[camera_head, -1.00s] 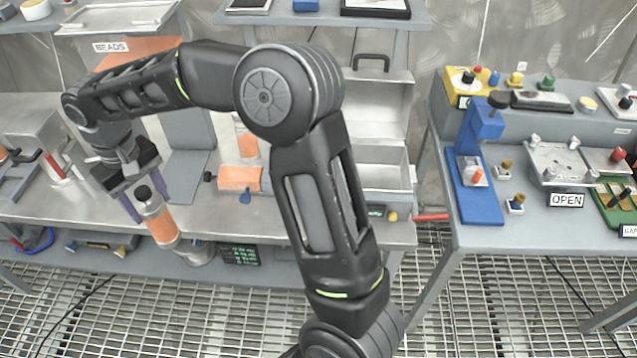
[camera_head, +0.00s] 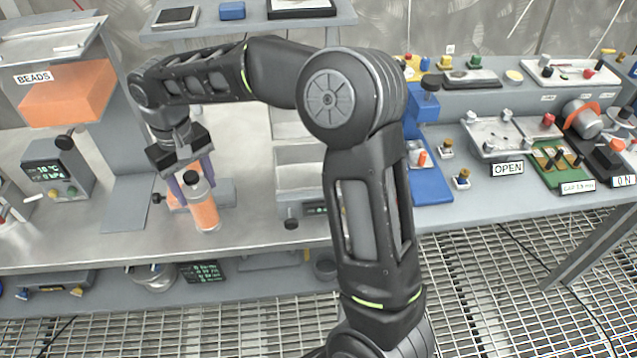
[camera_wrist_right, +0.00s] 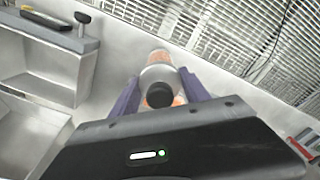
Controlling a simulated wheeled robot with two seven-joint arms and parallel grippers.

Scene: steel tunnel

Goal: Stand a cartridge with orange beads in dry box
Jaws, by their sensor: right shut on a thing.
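My right gripper (camera_head: 190,188) is shut on a cartridge (camera_head: 205,214) with a black cap, clear body and orange beads. The cartridge is slightly tilted and appears above the front part of the bench. In the right wrist view the cartridge (camera_wrist_right: 158,72) sits between the purple fingers, cap toward the camera. The dry box (camera_head: 298,180) is the open metal box right of the gripper, apart from it; my right arm hides part of it. Its open inside shows at the left of the wrist view (camera_wrist_right: 38,75). My left gripper is not in view.
An orange bead hopper (camera_head: 68,98) labelled BEADS and a display unit (camera_head: 58,168) stand at left. An orange block (camera_head: 175,197) is partly hidden behind the gripper. A blue press (camera_head: 430,186) and other fixtures stand on the right bench. The bench front (camera_head: 80,240) is clear.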

